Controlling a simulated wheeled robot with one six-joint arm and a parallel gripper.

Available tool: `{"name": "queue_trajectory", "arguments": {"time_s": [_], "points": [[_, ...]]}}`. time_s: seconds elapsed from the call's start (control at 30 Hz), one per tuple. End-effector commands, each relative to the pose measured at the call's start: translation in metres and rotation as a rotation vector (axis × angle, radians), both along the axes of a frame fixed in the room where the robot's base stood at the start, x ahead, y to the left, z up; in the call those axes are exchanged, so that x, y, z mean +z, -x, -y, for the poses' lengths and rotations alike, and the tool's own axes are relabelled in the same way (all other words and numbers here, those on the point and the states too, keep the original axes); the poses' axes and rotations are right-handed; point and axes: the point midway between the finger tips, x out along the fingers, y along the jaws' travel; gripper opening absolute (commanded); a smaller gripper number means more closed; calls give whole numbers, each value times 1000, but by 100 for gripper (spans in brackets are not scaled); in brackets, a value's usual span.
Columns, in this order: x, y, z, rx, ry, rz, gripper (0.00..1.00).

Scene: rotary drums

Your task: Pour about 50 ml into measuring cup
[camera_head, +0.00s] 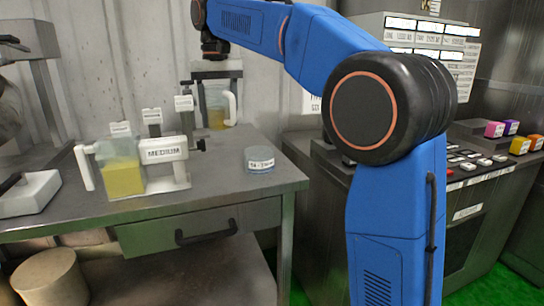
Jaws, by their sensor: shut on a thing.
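A clear cup with a white handle (122,178) stands at the front left of the bench, holding yellow liquid to roughly half its height. It is beside a white holder labelled MEDIUM (163,152). A second clear cup with a white handle (215,108) is at the back, with a little amber liquid low in it. My gripper (216,80) is directly above this back cup and appears shut on it. The fingertips are hard to make out, and I cannot tell whether its base touches the bench. No markings are readable on either cup.
Small labelled stands (185,112) are behind the MEDIUM holder. A white tray (28,193) lies at far left. A control console (470,165) with coloured buttons is at right.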

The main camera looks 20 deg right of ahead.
Motion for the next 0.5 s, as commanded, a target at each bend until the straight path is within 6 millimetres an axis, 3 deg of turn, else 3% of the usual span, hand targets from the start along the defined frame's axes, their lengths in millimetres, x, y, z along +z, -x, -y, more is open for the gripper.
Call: {"name": "queue_trajectory", "arguments": {"time_s": [0.5], "points": [[-2, 2, -6, -6, -12, 1, 23]]}}
